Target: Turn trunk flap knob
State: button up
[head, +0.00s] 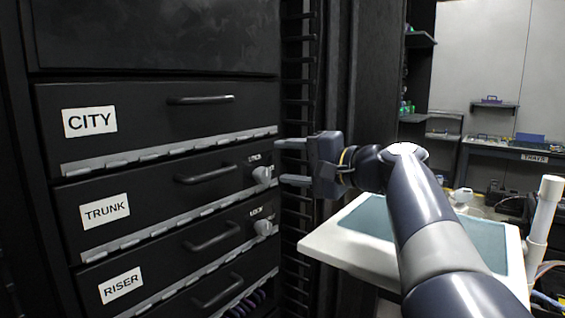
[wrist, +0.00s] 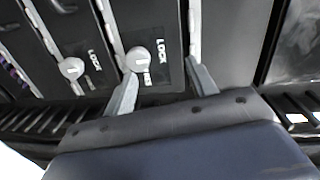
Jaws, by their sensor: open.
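The trunk flap (head: 185,182) is a black panel with a white TRUNK label (head: 105,211) and a bar handle. Its white knob (head: 262,174) sits at the flap's right end, beside small lettering. In the wrist view the same knob (wrist: 138,60) shows a slot and a LOCK mark. My gripper (head: 280,162) is open and empty, just right of the knob, fingers pointing left at the rack. In the wrist view the knob lies by the left fingertip, off-centre of the gap between the fingers (wrist: 163,68). I cannot tell whether that finger touches it.
The CITY flap (head: 150,120) is above and the RISER flap (head: 180,245) below. The riser knob (head: 263,227) also shows in the wrist view (wrist: 71,68). A slotted rack rail (head: 298,100) runs behind my gripper. A pale-edged tray (head: 340,252) stands at right under my arm.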

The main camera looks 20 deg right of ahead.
jog(key=v, duration=0.6)
jog(key=shift+s+f+b, duration=0.25)
jog(key=shift+f+b, duration=0.15)
dwell(0.3)
dwell(0.4)
